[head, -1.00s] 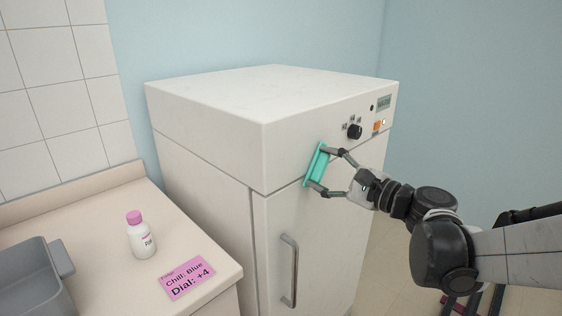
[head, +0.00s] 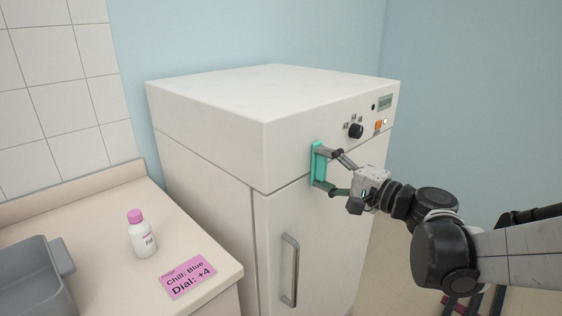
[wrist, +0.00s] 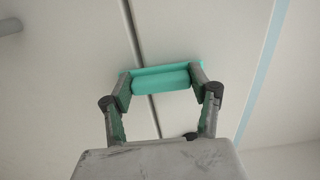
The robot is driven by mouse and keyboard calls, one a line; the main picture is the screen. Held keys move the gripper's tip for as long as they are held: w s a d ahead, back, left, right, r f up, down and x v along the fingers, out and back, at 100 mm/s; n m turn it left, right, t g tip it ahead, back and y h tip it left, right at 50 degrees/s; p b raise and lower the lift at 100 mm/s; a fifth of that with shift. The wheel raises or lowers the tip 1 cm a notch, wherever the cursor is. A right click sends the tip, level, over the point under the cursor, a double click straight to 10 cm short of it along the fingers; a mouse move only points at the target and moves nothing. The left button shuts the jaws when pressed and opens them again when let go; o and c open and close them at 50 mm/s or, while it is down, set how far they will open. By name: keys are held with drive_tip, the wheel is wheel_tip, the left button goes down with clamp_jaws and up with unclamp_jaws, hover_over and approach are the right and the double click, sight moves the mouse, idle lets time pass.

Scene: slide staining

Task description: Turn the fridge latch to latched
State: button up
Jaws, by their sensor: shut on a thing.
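The teal fridge latch (head: 319,165) is on the front of the white fridge (head: 207,105), across the seam between the top panel and the door. It stands close to upright in the head view. My gripper (head: 330,169) is shut on the latch, one finger at its upper end and one at its lower end. In the wrist view the latch (wrist: 162,78) lies between the two fingertips and crosses the dark door seam. The fingers of my gripper (wrist: 163,85) cover the latch's ends.
The fridge door has a grey bar handle (head: 290,270) below the latch. A black dial (head: 356,131) and an orange switch (head: 378,126) are at upper right. A counter at left holds a pink-capped bottle (head: 142,235), a pink note (head: 187,277) and a grey tray (head: 62,257).

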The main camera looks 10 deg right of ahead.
idle(0.3)
drive_tip(key=o, duration=1.2)
drive_tip(key=shift+w, duration=0.1)
drive_tip(key=shift+c, duration=0.2)
drive_tip(key=v, duration=1.2)
